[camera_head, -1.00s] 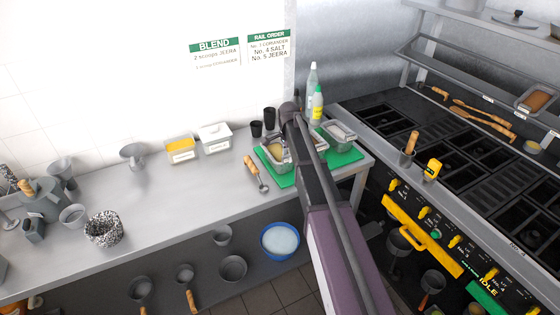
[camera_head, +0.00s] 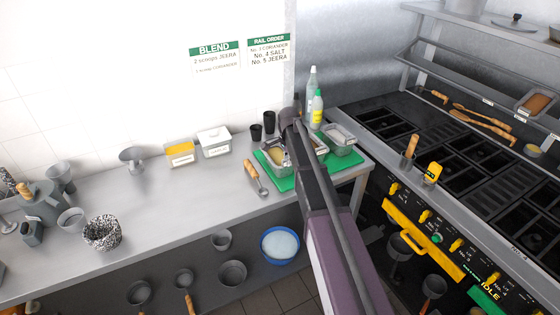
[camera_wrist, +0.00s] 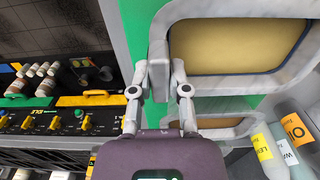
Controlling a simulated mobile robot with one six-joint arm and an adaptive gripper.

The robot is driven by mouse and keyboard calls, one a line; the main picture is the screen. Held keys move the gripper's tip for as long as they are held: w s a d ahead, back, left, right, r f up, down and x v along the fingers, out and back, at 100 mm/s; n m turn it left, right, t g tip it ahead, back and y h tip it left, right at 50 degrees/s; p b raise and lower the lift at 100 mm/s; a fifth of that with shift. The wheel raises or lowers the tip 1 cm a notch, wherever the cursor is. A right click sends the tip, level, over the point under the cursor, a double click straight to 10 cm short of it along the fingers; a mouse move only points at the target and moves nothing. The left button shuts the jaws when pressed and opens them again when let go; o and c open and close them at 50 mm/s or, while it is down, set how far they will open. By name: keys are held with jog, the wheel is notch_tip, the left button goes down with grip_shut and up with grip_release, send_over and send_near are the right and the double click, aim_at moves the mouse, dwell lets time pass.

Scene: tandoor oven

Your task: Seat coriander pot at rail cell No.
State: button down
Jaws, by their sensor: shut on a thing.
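In the wrist view my gripper (camera_wrist: 159,68) is shut on the near rim of a metal pot (camera_wrist: 240,85) with yellow-brown contents (camera_wrist: 238,46). I cannot read a label on this pot. A second metal pot (camera_wrist: 225,134) sits just below it in that view, partly hidden by my gripper. In the head view several metal pots, including a left one (camera_head: 270,169) and a right one (camera_head: 340,149), stand on a green board (camera_head: 285,184). My arm hides my gripper there. The rail (camera_head: 465,88) runs above the stove at right and carries one pot with brown contents (camera_head: 537,101).
A rail order sign (camera_head: 269,48) lists coriander, apparently at No. 3, salt at No. 4 and jeera at No. 5. Bottles (camera_head: 316,108) and dark cups (camera_head: 269,122) stand behind the board. A scoop (camera_head: 256,178) lies left of it. Wooden-handled tools (camera_head: 485,122) lie by the stove.

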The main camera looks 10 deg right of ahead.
jog(key=shift+r+p, duration=1.15)
jog(key=shift+p, duration=0.05)
dwell(0.9)
jog(key=shift+r+p, duration=1.85)
jog(key=shift+f, duration=0.1)
notch_tip(320, 180, down, 4)
jog(key=b, duration=0.4)
jog(key=shift+s, duration=0.1)
